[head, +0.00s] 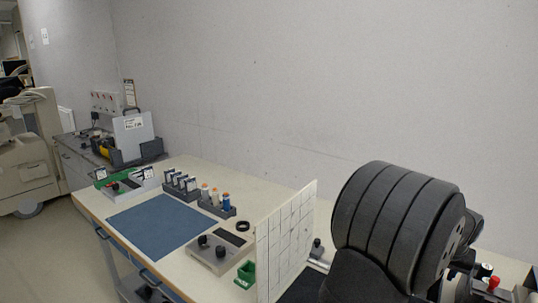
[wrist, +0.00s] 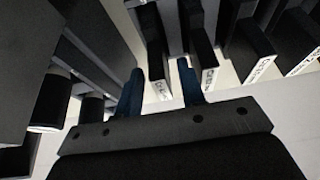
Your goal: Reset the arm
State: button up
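My gripper (wrist: 160,66) shows in the wrist view as two dark blue fingers spread apart, with a gap between them. It looks open. A black block with a white label (wrist: 160,90) shows in the gap beyond the fingers; I see no clear contact with it. In the head view my dark arm fills the right side, and the gripper itself cannot be made out there.
The cart top (head: 190,270) bears a blue mat (head: 160,225), a rack of dark blocks (head: 182,184), bottles in a holder (head: 215,202), a knobbed grey box (head: 218,250), a green bin (head: 246,274) and an upright white gridded panel (head: 286,240). The mat is bare.

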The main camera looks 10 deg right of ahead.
jog(key=v, duration=0.9)
jog(key=x, duration=1.2)
jog(key=shift+f, duration=0.35)
notch_tip(320, 180, up, 11)
jog(key=shift+r, duration=0.1)
notch_tip(320, 180, up, 4)
jog(key=w+a+n, duration=0.1)
jog(key=a, duration=0.1)
jog(key=w+a+f, duration=0.2)
jog(key=w+a, duration=0.1)
jog(key=a, duration=0.5)
jog(key=w+a+f, duration=0.1)
jog(key=w+a, duration=0.1)
jog(key=a, duration=0.6)
jog(key=s+d+r+m, duration=0.1)
jog(key=s+d+r, duration=0.2)
jog(key=d, duration=0.3)
jog(key=s+d+r+m, duration=0.1)
jog(key=s+d+r, duration=0.2)
jog(key=d, duration=0.3)
jog(key=s+d+r+m+g, duration=0.1)
jog(key=s+d+r, duration=0.2)
jog(key=d, duration=0.3)
jog(key=shift+s+d+m+h, duration=0.3)
jog(key=shift+s+d+m, duration=0.1)
jog(key=shift+s, duration=0.15)
